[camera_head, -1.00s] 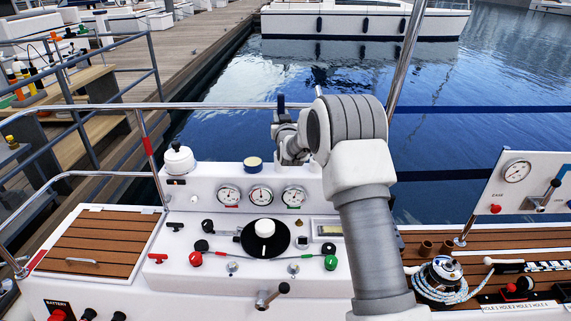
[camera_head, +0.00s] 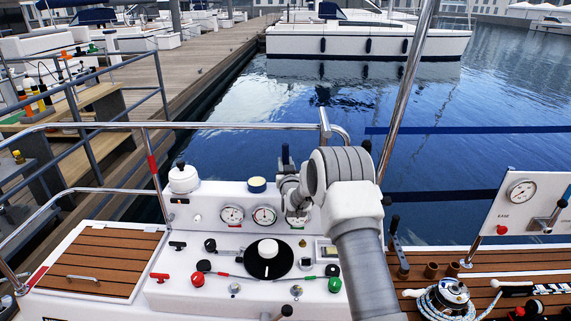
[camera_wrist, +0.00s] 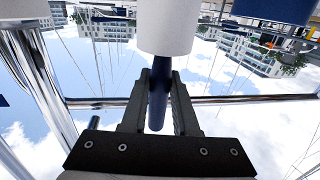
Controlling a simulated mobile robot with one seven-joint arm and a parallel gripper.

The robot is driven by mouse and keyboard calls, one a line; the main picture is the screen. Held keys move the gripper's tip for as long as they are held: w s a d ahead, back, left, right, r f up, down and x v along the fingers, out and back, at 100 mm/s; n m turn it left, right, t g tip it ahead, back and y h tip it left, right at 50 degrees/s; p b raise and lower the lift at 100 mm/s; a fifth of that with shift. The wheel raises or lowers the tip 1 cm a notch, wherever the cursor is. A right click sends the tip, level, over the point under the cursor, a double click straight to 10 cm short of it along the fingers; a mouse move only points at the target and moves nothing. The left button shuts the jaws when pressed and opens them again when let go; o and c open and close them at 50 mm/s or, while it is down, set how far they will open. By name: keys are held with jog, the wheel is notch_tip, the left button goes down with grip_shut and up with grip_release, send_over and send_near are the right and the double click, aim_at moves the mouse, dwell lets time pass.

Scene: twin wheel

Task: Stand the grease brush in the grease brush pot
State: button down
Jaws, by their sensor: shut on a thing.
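My gripper (camera_wrist: 158,108) is shut on the dark blue handle of the grease brush (camera_wrist: 160,85). In the head view the blue handle (camera_head: 285,156) stands upright above my gripper (camera_head: 288,180), over the console's rear ledge. In the wrist view a white cylinder (camera_wrist: 165,25) meets the handle. I cannot tell whether it is part of the brush or the grease brush pot. My arm hides the right part of the ledge in the head view, and I cannot make out the pot there for certain.
A white pot-like thing with a dark knob (camera_head: 183,180) is farther left. Gauges (camera_head: 232,215) line the console. Brown cups (camera_head: 431,270) and a rope-wrapped winch (camera_head: 450,294) are at right.

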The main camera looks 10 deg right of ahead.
jog(key=shift+f, duration=0.15)
jog(key=c, duration=0.7)
grip_release()
jog(key=shift+s+r, duration=0.1)
jog(key=shift+r, duration=0.15)
jog(key=s, duration=1.2)
jog(key=s+a+r+g, duration=0.1)
jog(key=s+r+g, duration=0.5)
jog(key=s+r, duration=0.7)
jog(key=s+g, duration=0.2)
jog(key=s, duration=0.8)
jog(key=s+g, duration=0.2)
jog(key=s, duration=0.8)
jog(key=s+d+g, duration=0.1)
jog(key=s+g, duration=0.1)
jog(key=s, duration=0.9)
jog(key=shift+s+r+y+b, duration=0.1)
jog(key=shift+r+y+b, duration=0.2)
jog(key=shift+r, duration=0.1)
